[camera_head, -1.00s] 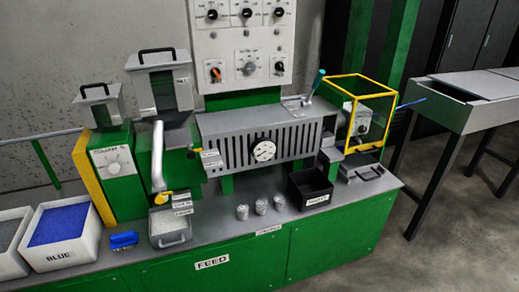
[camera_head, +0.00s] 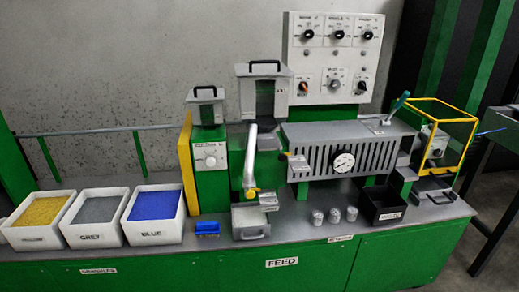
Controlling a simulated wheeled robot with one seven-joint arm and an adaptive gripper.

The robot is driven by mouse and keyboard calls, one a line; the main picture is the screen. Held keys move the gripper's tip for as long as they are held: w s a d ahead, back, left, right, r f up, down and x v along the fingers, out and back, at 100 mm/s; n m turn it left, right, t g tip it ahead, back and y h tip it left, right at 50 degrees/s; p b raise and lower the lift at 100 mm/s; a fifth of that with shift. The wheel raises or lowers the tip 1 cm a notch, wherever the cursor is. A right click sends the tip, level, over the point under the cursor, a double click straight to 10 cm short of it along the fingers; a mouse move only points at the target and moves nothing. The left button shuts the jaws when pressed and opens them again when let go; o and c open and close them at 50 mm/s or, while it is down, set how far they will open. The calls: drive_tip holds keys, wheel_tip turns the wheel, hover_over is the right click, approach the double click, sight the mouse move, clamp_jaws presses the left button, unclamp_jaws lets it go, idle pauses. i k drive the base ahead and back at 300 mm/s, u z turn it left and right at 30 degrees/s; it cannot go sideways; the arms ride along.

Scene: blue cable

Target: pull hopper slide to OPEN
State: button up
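The large grey hopper (camera_head: 246,98) with a black handle stands above the green feed machine. Below it on the right, a small dark part with a yellow bit (camera_head: 282,156) sits beside two small white labels (camera_head: 298,163); it may be the hopper slide. Its labels are too small to read, and I cannot tell its position. A yellow knob (camera_head: 254,191) is at the foot of the pale slanted pipe (camera_head: 250,155), with more small labels (camera_head: 268,203) next to it. My gripper is not in view.
White bins of yellow (camera_head: 39,211), grey (camera_head: 98,207) and blue pellets (camera_head: 154,205) stand at left. A blue object (camera_head: 207,228), a grey drawer (camera_head: 250,222), several metal cups (camera_head: 334,215) and a black bin (camera_head: 384,208) line the bench. A yellow-framed guard (camera_head: 445,110) stands at right.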

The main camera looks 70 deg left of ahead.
sight(265, 144)
drive_tip(key=k, duration=0.3)
drive_tip(key=u, duration=0.75)
